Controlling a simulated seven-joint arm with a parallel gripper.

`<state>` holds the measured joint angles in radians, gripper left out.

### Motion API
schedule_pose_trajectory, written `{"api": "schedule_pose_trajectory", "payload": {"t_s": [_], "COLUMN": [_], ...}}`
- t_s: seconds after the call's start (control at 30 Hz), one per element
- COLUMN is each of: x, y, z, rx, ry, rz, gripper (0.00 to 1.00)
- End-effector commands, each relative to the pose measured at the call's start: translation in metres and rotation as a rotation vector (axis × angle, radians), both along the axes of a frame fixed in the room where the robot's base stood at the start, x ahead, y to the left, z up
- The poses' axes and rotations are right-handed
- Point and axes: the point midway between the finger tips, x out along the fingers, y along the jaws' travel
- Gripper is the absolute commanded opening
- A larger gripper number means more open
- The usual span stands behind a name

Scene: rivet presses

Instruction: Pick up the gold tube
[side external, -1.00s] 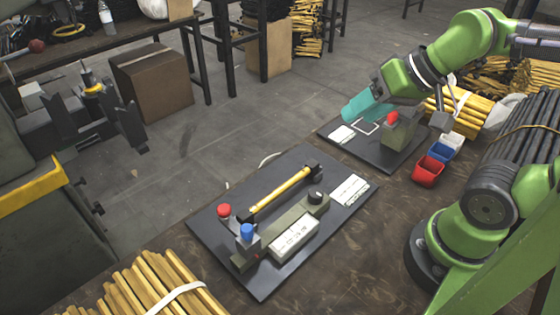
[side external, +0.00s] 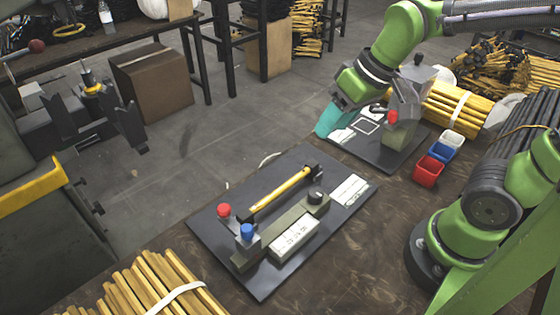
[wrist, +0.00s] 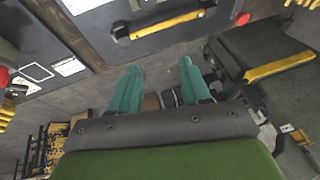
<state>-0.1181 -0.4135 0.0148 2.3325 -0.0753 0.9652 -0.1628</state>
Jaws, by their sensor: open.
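The gold tube (side external: 280,194) lies in a black press fixture on the dark board (side external: 258,283) in the middle of the bench, with a black end piece at its upper right. In the wrist view the gold tube (wrist: 166,24) shows at the top, beyond the fingertips. My gripper (side external: 325,126) has teal fingers and is up and to the right of the tube, clear of it. In the wrist view my gripper (wrist: 160,72) has its two fingers apart with nothing between them.
Red button (side external: 224,210) and blue button (side external: 247,231) stand at the board's near left end. A second board (side external: 395,165) with a press lies below my arm. Red bin (side external: 428,172) and blue bin (side external: 440,152) sit to its right. Bundled gold tubes (side external: 150,285) lie at the front left.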

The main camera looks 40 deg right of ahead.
Motion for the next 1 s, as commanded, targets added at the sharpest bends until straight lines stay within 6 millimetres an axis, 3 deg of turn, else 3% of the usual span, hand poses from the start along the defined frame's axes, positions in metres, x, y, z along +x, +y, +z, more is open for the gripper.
{"api": "schedule_pose_trajectory", "payload": {"t_s": [0.3,0.5,0.6,0.77,1.0], "x": [0.065,0.084,0.084,0.081,0.080], "y": [0.050,0.057,0.056,0.055,0.055], "z": [-0.040,-0.040,-0.035,-0.043,-0.091], "rx": [-0.327,-0.424,-0.445,-0.448,-0.446], "ry": [0.171,0.167,0.152,0.148,0.151], "rz": [0.963,1.415,1.531,1.604,1.605], "gripper": [0.47,0.47,0.47,0.47,0.47]}}
